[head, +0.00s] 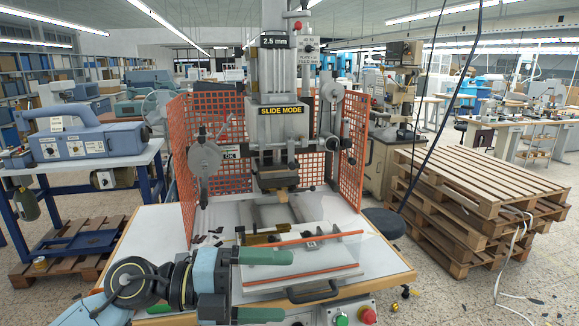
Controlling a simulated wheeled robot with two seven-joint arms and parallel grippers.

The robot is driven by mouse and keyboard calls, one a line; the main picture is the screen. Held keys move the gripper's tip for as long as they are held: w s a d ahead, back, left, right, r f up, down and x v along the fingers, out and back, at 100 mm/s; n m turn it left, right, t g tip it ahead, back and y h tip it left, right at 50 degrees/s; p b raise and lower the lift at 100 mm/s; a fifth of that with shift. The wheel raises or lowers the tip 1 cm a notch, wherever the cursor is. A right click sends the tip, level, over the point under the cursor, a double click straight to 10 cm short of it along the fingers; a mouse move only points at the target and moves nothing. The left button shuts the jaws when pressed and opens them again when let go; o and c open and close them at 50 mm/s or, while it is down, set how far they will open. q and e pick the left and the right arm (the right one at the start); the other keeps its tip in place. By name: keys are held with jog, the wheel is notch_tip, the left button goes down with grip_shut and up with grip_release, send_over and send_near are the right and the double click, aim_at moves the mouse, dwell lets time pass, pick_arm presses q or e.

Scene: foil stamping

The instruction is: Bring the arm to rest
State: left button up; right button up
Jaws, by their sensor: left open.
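My left arm (205,280) comes in from the lower left. My left gripper (287,286) is open, its two green-padded fingers spread apart and pointing right, with nothing held between them. It is in front of the foil stamping press (284,125), over the near part of the press table (385,262). The upper finger overlaps the clear guard plate (330,262) with orange edge strips in the picture. Behind it, a brass-coloured piece (262,239) sits below the press head. My right gripper is not in view.
Orange mesh guards (355,140) flank the press. A black handle (312,292), a green button (341,319) and a red button (368,315) are at the table front. Stacked pallets (480,200) stand right; a blue workbench (85,170) with a machine stands left.

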pick_arm(q)
jog(key=w+a+r+n+t+y, duration=0.2)
jog(key=a+n+t, duration=0.2)
jog(key=n+t, duration=0.55)
jog(key=w+a+r+n+t+y, duration=0.15)
jog(key=a+n+t, duration=0.25)
jog(key=n+t, duration=0.5)
jog(key=s+a+f+n+g+y, duration=0.2)
jog(key=a+f+n+y, duration=0.3)
jog(key=f+n+y, duration=0.2)
jog(key=s+a+f+n+g+y, duration=0.1)
jog(key=a+f+n+g+y, duration=0.1)
jog(key=a+f+n+y, duration=0.5)
jog(key=s+d+f+n+g+h, duration=0.1)
jog(key=s+f+g, duration=0.6)
jog(key=s, duration=0.4)
jog(key=s+f+g, duration=0.6)
jog(key=s+f, duration=0.3)
jog(key=s, duration=0.2)
notch_tip(320, 180, down, 27)
jog(key=b, duration=0.4)
jog(key=s+a+f+g+b, duration=0.2)
jog(key=s+a+f+b, duration=0.1)
jog(key=s+f, duration=1.4)
notch_tip(320, 180, down, 3)
jog(key=shift+s+r, duration=0.15)
jog(key=shift+s, duration=0.15)
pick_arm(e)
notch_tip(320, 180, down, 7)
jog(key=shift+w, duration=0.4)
